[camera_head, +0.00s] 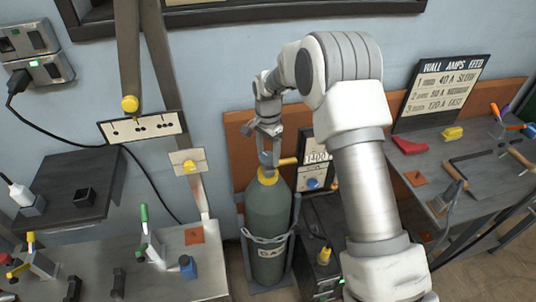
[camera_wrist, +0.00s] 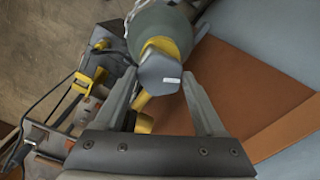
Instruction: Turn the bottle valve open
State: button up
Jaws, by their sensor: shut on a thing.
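A grey-green gas bottle (camera_head: 268,222) stands upright in a metal holder, with its top at a yellow collar (camera_head: 268,177). The valve knob (camera_head: 265,158) is grey-blue; in the wrist view it is a faceted grey cap (camera_wrist: 160,72) with a short white mark. A yellow outlet (camera_wrist: 142,100) sticks out beneath it. My gripper (camera_head: 266,150) comes down from above onto the knob. In the wrist view its two fingers (camera_wrist: 160,76) lie on either side of the knob, shut on it. The fingertips' exact contact is partly hidden in the head view.
An orange-brown panel (camera_head: 238,140) stands right behind the bottle. A sign reading 1400 (camera_head: 316,157) is to its right. A dark box (camera_head: 318,235) stands on the right. Left is a bench (camera_head: 150,278) with clamps; right, a tool table (camera_head: 450,160).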

jog(key=n, duration=0.3)
jog(key=shift+n, duration=0.4)
jog(key=n, duration=0.3)
jog(key=shift+n+b, duration=0.3)
jog(key=shift+b, duration=0.05)
jog(key=n, duration=1.1)
jog(key=shift+n, duration=0.4)
jog(key=n+p, duration=0.1)
jog(key=n, duration=0.2)
jog(key=shift+n, duration=0.3)
jog(key=n, duration=0.3)
jog(key=shift+r, duration=0.1)
jog(key=shift+n+p, duration=0.6)
jog(key=shift+n, duration=1.5)
